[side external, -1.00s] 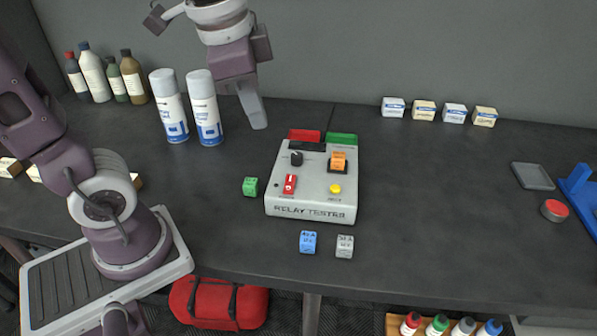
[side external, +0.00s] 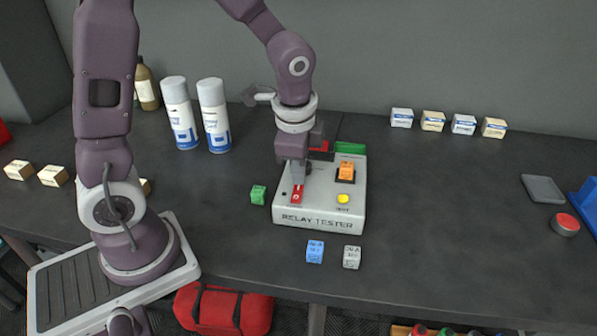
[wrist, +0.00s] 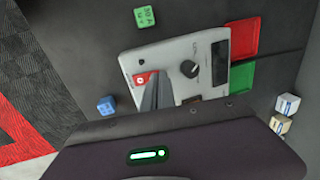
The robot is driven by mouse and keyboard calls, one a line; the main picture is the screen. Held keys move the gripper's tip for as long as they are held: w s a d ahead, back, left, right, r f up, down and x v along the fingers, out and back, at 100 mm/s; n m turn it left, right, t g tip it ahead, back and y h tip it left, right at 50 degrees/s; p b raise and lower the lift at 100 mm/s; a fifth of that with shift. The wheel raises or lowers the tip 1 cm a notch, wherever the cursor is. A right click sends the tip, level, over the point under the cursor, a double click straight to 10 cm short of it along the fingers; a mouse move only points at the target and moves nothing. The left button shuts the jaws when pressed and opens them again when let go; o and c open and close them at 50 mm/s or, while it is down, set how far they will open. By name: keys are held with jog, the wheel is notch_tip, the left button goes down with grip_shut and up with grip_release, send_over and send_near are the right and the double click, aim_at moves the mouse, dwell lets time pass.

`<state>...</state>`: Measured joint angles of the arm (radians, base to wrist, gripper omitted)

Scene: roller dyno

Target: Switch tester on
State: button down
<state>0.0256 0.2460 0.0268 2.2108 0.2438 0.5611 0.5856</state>
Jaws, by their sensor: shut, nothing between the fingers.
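The relay tester (side external: 318,214) is a light grey box on the dark bench. Its red switch (side external: 297,194) is at the front left of its top, and it also shows in the wrist view (wrist: 143,78). An orange relay cube (side external: 346,170) sits in the socket at the back right, and a yellow button (side external: 343,198) is at the front right. My gripper (side external: 298,181) is shut and empty, pointing down with its tips at the red switch. In the wrist view the fingers (wrist: 155,92) partly cover the switch, so contact cannot be told. The black knob (wrist: 190,70) is beside them.
A green cube (side external: 258,195) lies left of the tester. A blue cube (side external: 315,251) and a grey cube (side external: 352,257) lie in front. Red and green pads (side external: 350,148) lie behind it. Spray cans (side external: 214,115) stand back left. The bench to the right is mostly clear.

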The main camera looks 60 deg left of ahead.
jog(key=shift+f, duration=0.3)
